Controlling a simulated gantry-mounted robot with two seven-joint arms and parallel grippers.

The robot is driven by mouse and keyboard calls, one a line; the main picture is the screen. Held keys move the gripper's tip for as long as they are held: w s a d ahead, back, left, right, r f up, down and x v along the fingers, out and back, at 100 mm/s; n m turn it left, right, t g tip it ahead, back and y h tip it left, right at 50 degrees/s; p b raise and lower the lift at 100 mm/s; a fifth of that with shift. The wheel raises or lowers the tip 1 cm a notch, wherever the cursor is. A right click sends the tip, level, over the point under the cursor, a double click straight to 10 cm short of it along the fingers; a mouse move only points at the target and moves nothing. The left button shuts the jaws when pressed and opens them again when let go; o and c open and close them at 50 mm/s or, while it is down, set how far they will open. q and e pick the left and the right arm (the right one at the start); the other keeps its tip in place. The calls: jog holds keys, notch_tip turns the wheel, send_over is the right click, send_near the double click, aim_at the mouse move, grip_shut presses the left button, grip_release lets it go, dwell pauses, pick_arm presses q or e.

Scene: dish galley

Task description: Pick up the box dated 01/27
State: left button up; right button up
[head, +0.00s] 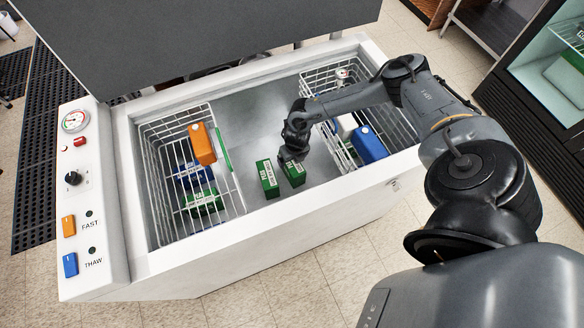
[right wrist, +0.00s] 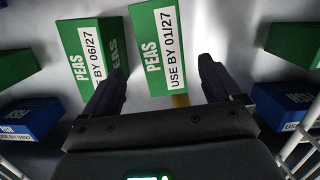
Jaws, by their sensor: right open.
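The green peas box dated 01/27 (right wrist: 153,40) shows in the right wrist view with its white label "USE BY 01/27" readable. My right gripper (right wrist: 162,72) is open, with one finger to each side of the line to this box, and nothing is held. A second green peas box, dated 06/27 (right wrist: 86,50), stands to its left, outside the left finger. In the head view my right gripper (head: 291,153) is low in the chest freezer, just above the right one of two green boxes (head: 295,174). Labels are too small to read there. My left gripper is not in view.
The other green box (head: 268,180) stands close by on the left. A wire basket (head: 150,160) at left holds orange, blue and green boxes. Another at right holds a blue box (head: 368,146) and others. The freezer's front rim (head: 290,215) is near.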

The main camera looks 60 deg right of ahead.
aim_at(292, 163)
jog(key=f, duration=0.2)
jog(key=shift+w+d+f+b, duration=0.1)
jog(key=shift+w+f+b, duration=0.1)
jog(key=shift+f+b, duration=0.15)
jog(key=shift+w+d+f+b, duration=0.15)
jog(key=shift+f+b, duration=0.2)
jog(key=shift+f, duration=0.55)
jog(key=shift+w+d+f+b, duration=0.1)
jog(key=shift+f+b, duration=0.3)
jog(key=shift+f, duration=0.45)
jog(key=shift+w+d+f+b, duration=0.15)
jog(key=shift+f+b, duration=0.2)
jog(key=shift+f, duration=0.55)
jog(key=shift+s, duration=0.1)
jog(key=c, duration=1.4)
